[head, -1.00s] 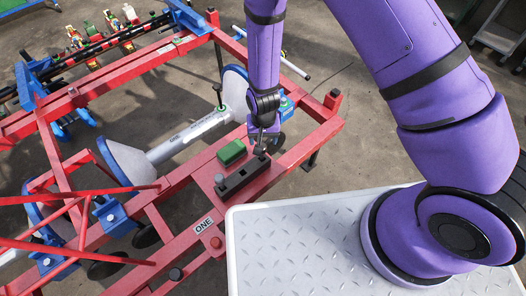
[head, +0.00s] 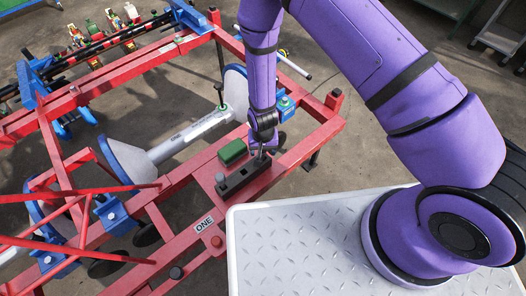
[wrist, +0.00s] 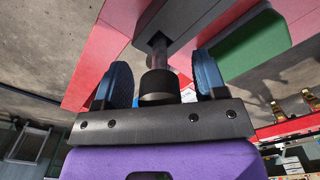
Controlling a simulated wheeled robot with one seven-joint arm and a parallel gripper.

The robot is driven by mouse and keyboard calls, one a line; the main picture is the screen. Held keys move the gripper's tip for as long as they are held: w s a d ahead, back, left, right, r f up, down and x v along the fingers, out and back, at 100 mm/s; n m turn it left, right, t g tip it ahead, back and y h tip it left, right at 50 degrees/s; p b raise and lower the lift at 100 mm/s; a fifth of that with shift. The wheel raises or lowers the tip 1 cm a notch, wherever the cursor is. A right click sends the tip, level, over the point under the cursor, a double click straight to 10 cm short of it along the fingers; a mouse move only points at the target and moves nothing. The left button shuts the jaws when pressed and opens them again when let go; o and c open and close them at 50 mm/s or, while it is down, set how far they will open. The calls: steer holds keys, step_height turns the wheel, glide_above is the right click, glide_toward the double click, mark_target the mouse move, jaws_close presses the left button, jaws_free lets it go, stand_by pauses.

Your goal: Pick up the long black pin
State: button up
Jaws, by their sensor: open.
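A pin with a wide black head (wrist: 159,87) and a narrower shaft stands in a hole in a dark block (wrist: 192,22) in the wrist view. My gripper (wrist: 163,76) has its two blue finger pads on either side of the pin, with visible gaps, so it is open around the pin and not closed on it. In the head view my gripper (head: 262,148) is over the far end of the long black block (head: 240,177) on the red frame. The pin's lower end is hidden in the block.
A green block (head: 233,152) lies close beside the black block, left of my gripper. A grey-topped peg (head: 220,178) stands at the block's near end. Red beams (head: 186,240) surround it, with a white roller (head: 190,136) behind and a pale metal plate (head: 300,235) nearer.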

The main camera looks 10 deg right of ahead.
steer(key=c, duration=1.1)
steer(key=shift+r, duration=0.1)
